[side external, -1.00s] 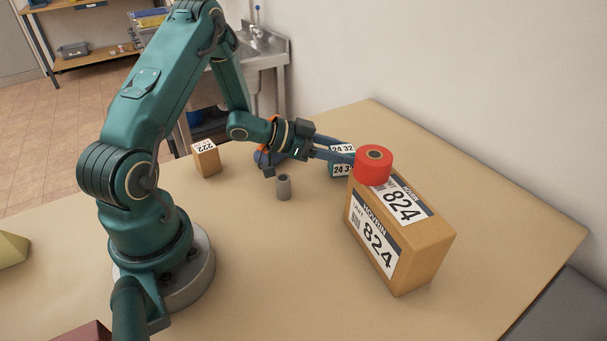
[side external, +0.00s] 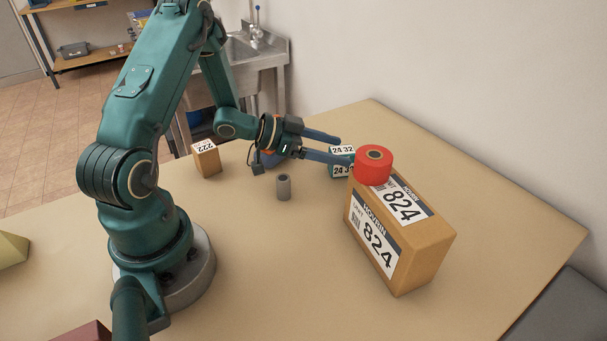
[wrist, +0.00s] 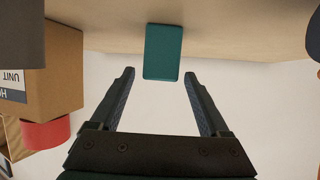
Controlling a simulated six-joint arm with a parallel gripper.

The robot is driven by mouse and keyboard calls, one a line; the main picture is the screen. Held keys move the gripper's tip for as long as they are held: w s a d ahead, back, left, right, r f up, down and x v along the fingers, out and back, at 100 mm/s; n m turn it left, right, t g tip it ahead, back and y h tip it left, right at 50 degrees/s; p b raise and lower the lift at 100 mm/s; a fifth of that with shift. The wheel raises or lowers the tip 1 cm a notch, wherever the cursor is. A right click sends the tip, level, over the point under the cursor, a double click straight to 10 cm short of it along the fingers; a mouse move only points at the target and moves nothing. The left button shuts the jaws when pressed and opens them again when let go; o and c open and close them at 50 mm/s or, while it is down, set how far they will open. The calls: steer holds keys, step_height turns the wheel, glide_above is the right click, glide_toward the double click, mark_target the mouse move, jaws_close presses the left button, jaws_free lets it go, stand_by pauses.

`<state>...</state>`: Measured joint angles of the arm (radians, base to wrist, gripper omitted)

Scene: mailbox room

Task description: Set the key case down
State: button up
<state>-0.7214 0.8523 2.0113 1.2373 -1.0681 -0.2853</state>
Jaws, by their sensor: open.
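A teal case with a white "24 32" label, which I take to be the key case (side external: 342,171), stands on the table behind the large cardboard box. In the wrist view the teal case (wrist: 162,50) shows as a plain upright face just beyond my fingertips. My gripper (side external: 340,149) is level and open, its two fingers pointing at the case. In the wrist view my gripper (wrist: 159,73) has empty space between its fingers. The case's lower part is partly hidden in the side view by a finger and the box.
The large cardboard box (side external: 420,253) marked 824 stands close by, with a red roll (side external: 373,168) on top. A grey cylinder (side external: 284,188) and a small box (side external: 206,159) marked 222 stand nearer my base. A wall runs behind the table.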

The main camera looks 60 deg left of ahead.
steer(key=v, duration=0.9)
steer(key=shift+a, duration=0.1)
step_height(320, 180, up, 8)
steer(key=w+a+n+g+y, duration=0.2)
steer(key=n+y, duration=0.1)
steer(key=y, duration=0.6)
steer(key=s+d+n+g+h, duration=0.1)
steer(key=s+d+g+h, duration=0.3)
steer(key=s+d, duration=1)
steer(key=shift+s+d+r+g, duration=0.3)
steer(key=shift+d+r+g, duration=0.1)
steer(key=shift+d, duration=0.45)
